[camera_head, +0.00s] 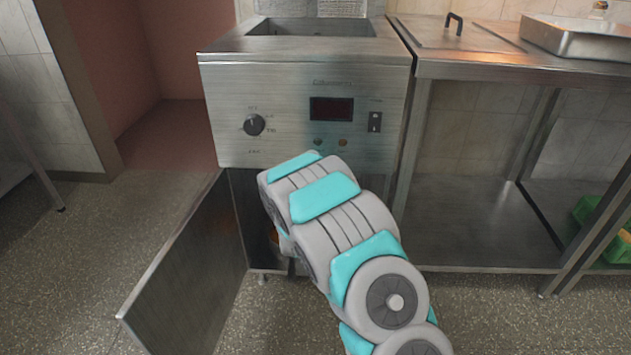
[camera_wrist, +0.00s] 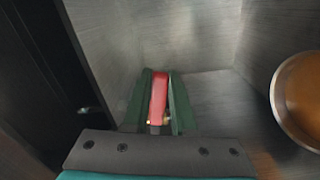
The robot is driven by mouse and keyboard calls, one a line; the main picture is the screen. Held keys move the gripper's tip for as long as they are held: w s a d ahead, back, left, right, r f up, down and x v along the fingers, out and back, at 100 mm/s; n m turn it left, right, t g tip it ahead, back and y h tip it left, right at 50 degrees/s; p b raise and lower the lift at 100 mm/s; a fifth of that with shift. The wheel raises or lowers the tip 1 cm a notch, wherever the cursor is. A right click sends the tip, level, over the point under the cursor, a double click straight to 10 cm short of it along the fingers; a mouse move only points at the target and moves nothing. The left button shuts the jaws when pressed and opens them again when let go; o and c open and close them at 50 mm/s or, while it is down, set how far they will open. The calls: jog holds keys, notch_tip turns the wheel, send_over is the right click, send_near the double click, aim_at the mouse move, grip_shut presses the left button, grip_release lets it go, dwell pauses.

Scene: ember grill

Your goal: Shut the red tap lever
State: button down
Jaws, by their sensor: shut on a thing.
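The red tap lever (camera_wrist: 158,97) shows in the wrist view, between the two green fingers of my gripper (camera_wrist: 159,100). The gripper is shut on the lever. A small brassy part shows at the lever's near end, by the gripper's base; the rest of the tap is hidden. In the head view my grey and teal arm reaches into the open lower cabinet of the steel fryer (camera_head: 305,90). The arm hides the lever and the gripper there.
The cabinet door (camera_head: 190,270) stands open at the left of my arm. A round metal pot with orange-brown contents (camera_wrist: 302,95) is at the right in the wrist view. A steel table (camera_head: 480,65) stands right of the fryer. Floor at the left is clear.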

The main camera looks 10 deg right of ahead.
jog(key=shift+d+r+n, duration=0.1)
jog(key=shift+r+n, duration=1.05)
jog(key=shift+n, duration=0.25)
jog(key=c, duration=0.7)
grip_release()
jog(key=shift+s, duration=0.15)
jog(key=shift+b+v, duration=0.4)
jog(key=shift+v, duration=3.4)
